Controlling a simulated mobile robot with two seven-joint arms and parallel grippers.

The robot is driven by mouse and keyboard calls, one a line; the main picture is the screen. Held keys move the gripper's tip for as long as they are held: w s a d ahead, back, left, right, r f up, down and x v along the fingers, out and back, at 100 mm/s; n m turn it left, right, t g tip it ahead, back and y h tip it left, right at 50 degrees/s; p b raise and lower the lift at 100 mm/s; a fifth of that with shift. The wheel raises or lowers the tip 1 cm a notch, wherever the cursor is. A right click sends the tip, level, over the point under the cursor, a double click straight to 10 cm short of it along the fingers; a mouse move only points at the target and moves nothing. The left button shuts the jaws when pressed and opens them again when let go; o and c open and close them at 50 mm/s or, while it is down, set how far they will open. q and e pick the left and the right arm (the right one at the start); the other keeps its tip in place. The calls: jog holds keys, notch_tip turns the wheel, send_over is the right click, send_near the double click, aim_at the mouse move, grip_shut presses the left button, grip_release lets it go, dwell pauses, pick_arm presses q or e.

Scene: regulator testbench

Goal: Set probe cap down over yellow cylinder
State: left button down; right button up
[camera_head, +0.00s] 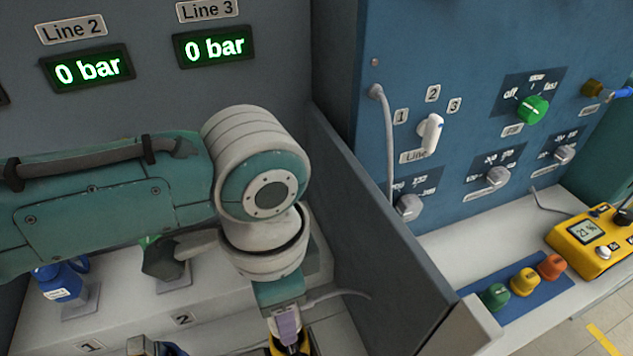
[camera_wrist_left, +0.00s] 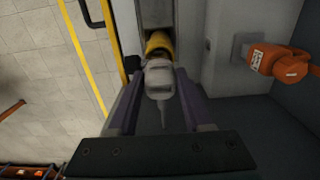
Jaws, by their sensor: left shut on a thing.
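My left gripper (camera_head: 286,322) points down at the bottom of the head view, below the pale wrist joint. In the left wrist view its two purple fingers (camera_wrist_left: 160,88) are shut on the probe cap (camera_wrist_left: 158,76), a pale grey piece with a thin cable trailing from it. The yellow cylinder (camera_wrist_left: 158,44) shows just beyond the cap in the wrist view, in line with it. In the head view a bit of yellow (camera_head: 274,351) shows under the fingers, mostly cut off by the frame. I cannot tell whether cap and cylinder touch. My right gripper is not in view.
A grey partition (camera_head: 370,230) stands right of my arm. Blue valve (camera_head: 62,283) sits on the left of the pale ledge (camera_head: 100,318). An orange valve (camera_wrist_left: 280,62) is on the wall in the wrist view. A yellow meter (camera_head: 590,240) lies on the right bench.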

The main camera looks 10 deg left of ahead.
pick_arm(q)
jog(key=shift+f+b, duration=0.35)
jog(key=shift+f, duration=0.2)
jog(key=shift+c, duration=1.2)
grip_release()
notch_tip(320, 180, up, 10)
jog(key=shift+p, duration=0.75)
